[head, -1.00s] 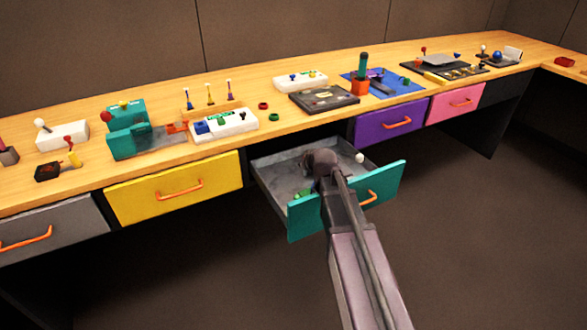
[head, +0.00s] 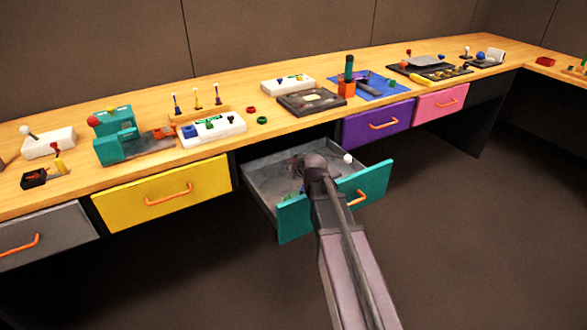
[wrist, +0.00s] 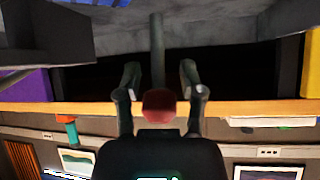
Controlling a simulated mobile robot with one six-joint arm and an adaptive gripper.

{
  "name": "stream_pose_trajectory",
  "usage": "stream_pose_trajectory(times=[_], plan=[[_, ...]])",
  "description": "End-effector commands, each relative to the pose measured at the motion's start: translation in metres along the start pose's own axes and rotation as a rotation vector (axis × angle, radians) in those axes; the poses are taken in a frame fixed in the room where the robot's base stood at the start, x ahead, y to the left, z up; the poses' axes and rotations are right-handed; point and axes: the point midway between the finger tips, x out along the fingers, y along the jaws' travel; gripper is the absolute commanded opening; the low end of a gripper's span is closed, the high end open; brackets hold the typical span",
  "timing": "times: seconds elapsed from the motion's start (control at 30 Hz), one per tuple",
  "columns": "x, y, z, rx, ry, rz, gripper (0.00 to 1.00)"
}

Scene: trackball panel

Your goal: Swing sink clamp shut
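My gripper (head: 299,163) reaches down into the open teal-fronted drawer (head: 292,215); the wrist hides part of it. In the wrist view, which looks upside down, the two fingers of my gripper (wrist: 160,72) stand apart. A dark red thing (wrist: 160,103) shows near their base; I cannot tell whether it is held. I cannot tell for sure which fixture is the sink clamp. One candidate is the dark square panel (head: 332,102) with a light plate, on the bench above the drawer. Its clamp state is too small to read.
The wooden bench (head: 270,112) runs across the view with several panels on it. A teal device (head: 110,145) stands left. Yellow (head: 130,192) and purple (head: 355,132) drawers flank the open one. A white ball (head: 348,158) shows by the open drawer. The floor ahead is clear.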

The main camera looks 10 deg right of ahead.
Motion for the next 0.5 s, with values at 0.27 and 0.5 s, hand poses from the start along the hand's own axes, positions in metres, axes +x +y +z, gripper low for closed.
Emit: stream_pose_trajectory(times=[0.27, 0.5], plan=[[0.0, 0.002, -0.004, 0.001, 0.003, 0.0, 0.0], [0.001, 0.009, -0.022, 0.005, 0.02, -0.011, 0.0]])
